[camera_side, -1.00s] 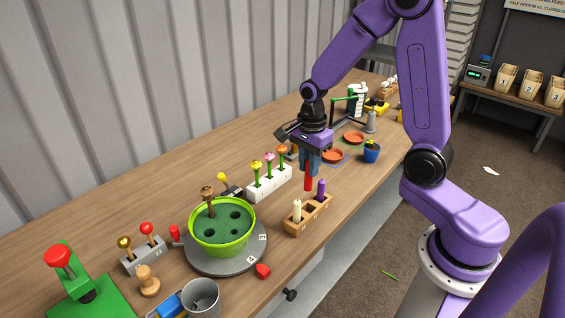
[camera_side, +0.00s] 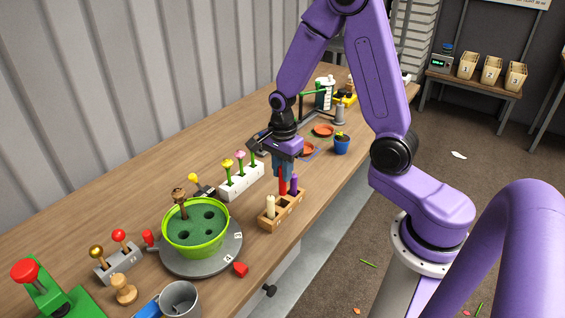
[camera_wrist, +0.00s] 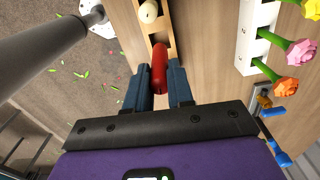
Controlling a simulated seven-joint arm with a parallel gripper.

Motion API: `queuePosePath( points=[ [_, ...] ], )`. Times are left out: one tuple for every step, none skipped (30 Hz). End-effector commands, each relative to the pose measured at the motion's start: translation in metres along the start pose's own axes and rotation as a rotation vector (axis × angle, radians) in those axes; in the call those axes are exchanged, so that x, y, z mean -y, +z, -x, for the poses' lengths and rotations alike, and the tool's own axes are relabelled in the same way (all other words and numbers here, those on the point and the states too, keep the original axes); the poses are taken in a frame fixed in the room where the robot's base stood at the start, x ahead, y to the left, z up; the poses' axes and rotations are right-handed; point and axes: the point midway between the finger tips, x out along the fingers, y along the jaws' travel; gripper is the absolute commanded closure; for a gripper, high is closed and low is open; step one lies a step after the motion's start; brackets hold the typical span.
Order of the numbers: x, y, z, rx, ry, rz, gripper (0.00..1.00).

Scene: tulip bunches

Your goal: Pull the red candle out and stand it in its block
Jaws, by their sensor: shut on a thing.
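My gripper (camera_side: 283,168) is shut on the red candle (camera_side: 282,183), and the candle hangs upright below the fingers. In the wrist view the red candle (camera_wrist: 158,70) sits between the two blue fingers (camera_wrist: 160,88). Its lower end is at the middle of the wooden block (camera_side: 284,216), between the cream candle (camera_side: 270,207) at the near end and the purple candle (camera_side: 294,183) at the far end. I cannot tell whether its tip is inside the hole. The wrist view also shows the block (camera_wrist: 168,40) and the cream candle (camera_wrist: 148,12); the purple candle is hidden there.
A green bowl (camera_side: 195,240) on a grey turntable (camera_side: 188,268) stands left of the block. A white holder with flowers (camera_side: 238,184) is behind the block. A red piece (camera_side: 241,270) lies near the table's front edge. A blue pot (camera_side: 342,146) stands farther right.

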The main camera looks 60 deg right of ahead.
Motion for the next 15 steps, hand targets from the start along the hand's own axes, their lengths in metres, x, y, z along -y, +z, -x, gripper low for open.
queuePosePath(
  points=[
    [-0.001,0.000,-0.005,0.000,0.003,0.000,1.00],
    [-0.001,0.000,-0.007,0.000,0.004,0.000,1.00],
    [0.000,0.000,-0.010,0.000,0.003,0.000,1.00],
    [-0.001,0.000,-0.012,0.000,0.003,0.001,1.00],
    [-0.001,0.000,-0.014,0.000,0.003,0.001,1.00],
    [-0.001,0.000,-0.016,0.000,0.002,0.001,1.00],
    [0.000,0.000,-0.018,0.000,0.002,0.001,1.00],
    [-0.001,0.000,-0.019,0.000,0.002,0.001,1.00],
    [-0.001,0.000,-0.020,0.000,0.002,0.001,1.00],
    [-0.001,0.000,-0.021,0.000,0.002,0.001,1.00],
    [-0.001,0.000,-0.022,0.000,0.001,0.001,1.00],
    [0.000,0.000,-0.023,0.000,0.001,0.001,1.00],
    [0.000,0.000,-0.023,0.000,0.000,0.001,1.00],
    [0.000,0.000,-0.023,0.000,0.000,0.001,1.00],
    [0.000,0.000,-0.024,0.000,-0.001,0.000,1.00]
  ],
)
